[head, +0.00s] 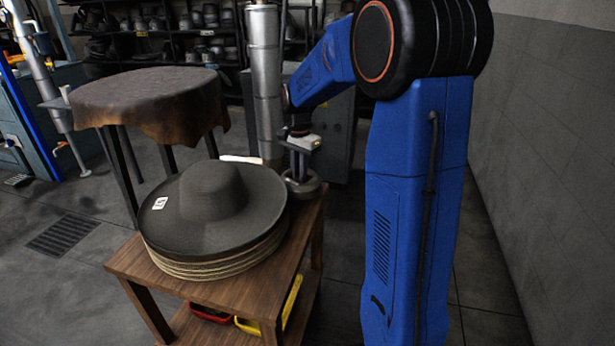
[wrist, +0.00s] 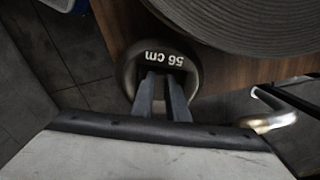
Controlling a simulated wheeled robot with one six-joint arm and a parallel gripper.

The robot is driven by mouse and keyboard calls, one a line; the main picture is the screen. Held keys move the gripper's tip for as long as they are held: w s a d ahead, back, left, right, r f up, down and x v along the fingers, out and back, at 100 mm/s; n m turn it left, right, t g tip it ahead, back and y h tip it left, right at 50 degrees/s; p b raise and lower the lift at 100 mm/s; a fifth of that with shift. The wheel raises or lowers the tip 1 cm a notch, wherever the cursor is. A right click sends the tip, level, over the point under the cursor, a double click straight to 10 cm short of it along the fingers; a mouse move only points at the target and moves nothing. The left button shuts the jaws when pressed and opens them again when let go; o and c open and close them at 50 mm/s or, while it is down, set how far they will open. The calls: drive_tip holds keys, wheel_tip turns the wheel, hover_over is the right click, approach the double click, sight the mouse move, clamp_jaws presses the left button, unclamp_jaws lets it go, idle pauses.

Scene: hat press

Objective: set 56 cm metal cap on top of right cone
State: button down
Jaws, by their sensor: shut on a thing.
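The 56 cm metal cap (head: 304,186) is a grey round piece at the back right corner of the small wooden table. In the wrist view the cap (wrist: 133,75) shows its white "56 cm" lettering. My gripper (head: 301,170) points down over the cap. In the wrist view its two fingers (wrist: 163,82) are close together and shut on the cap's middle part. The cap overlaps both table edge and floor in the wrist view; I cannot tell whether it touches the tabletop. I cannot make out the right cone in either view.
A stack of dark brimmed hats (head: 212,190) fills most of the wooden table (head: 135,262), close left of the cap. A thick metal column (head: 264,80) stands behind. A leather-covered round stand (head: 150,90) is at left. Open floor (head: 340,240) lies right of the table.

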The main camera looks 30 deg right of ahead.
drive_tip(key=shift+w+a+f, duration=0.3)
drive_tip(key=shift+f, duration=0.4)
drive_tip(key=shift+f, duration=0.15)
drive_tip(key=c, duration=1.7)
unclamp_jaws()
